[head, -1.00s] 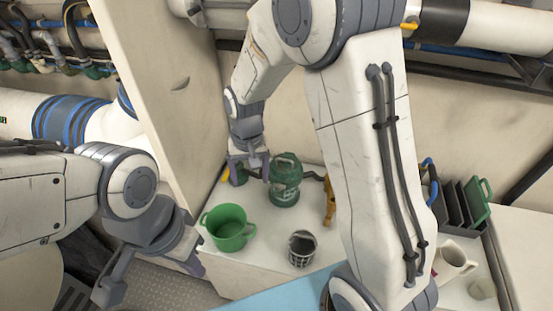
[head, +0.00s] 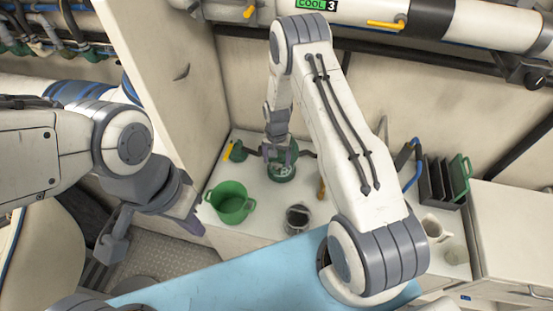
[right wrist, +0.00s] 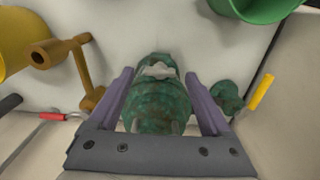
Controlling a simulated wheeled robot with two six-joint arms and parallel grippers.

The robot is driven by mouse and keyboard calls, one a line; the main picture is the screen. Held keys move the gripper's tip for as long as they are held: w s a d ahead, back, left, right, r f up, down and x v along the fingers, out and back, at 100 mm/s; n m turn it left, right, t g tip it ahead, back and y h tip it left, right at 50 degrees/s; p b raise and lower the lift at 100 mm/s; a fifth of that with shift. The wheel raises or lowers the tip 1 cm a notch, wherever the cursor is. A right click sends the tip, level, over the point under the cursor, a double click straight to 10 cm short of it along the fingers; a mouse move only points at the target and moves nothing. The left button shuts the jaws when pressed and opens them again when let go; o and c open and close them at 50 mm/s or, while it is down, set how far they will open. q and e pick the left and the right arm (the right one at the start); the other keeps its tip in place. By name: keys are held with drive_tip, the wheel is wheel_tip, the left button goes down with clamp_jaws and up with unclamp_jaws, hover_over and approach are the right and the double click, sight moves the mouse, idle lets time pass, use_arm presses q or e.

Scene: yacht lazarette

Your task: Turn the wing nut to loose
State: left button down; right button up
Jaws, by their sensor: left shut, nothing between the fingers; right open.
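A mottled green strainer-like housing (head: 282,174) stands on the white counter by the back wall. In the right wrist view the green housing (right wrist: 158,108) lies between the two purple fingers of my right gripper (right wrist: 160,76). The fingers are spread apart, with a small gap on each side. In the head view my right gripper (head: 281,152) is over the housing and covers its top. I cannot clearly make out the wing nut. My left gripper (head: 190,219) is shut and empty, well to the left, in front of the counter.
A green two-handled pot (head: 230,203) and a dark strainer basket (head: 299,219) stand in front of the housing. A yellow-handled valve (head: 231,151) is to its left, a bronze fitting (head: 322,189) to its right. A rack (head: 442,180) and white mug (head: 436,226) are further right.

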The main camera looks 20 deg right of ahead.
drive_tip(key=shift+f, duration=0.9)
drive_tip(key=shift+c, duration=0.3)
clamp_jaws()
drive_tip(key=shift+n+b, duration=1)
drive_tip(key=shift+n, duration=0.3)
drive_tip(key=shift+n+b, duration=0.95)
drive_tip(key=shift+n, duration=0.85)
drive_tip(key=shift+r, duration=0.1)
drive_tip(key=shift+o, duration=0.3)
unclamp_jaws()
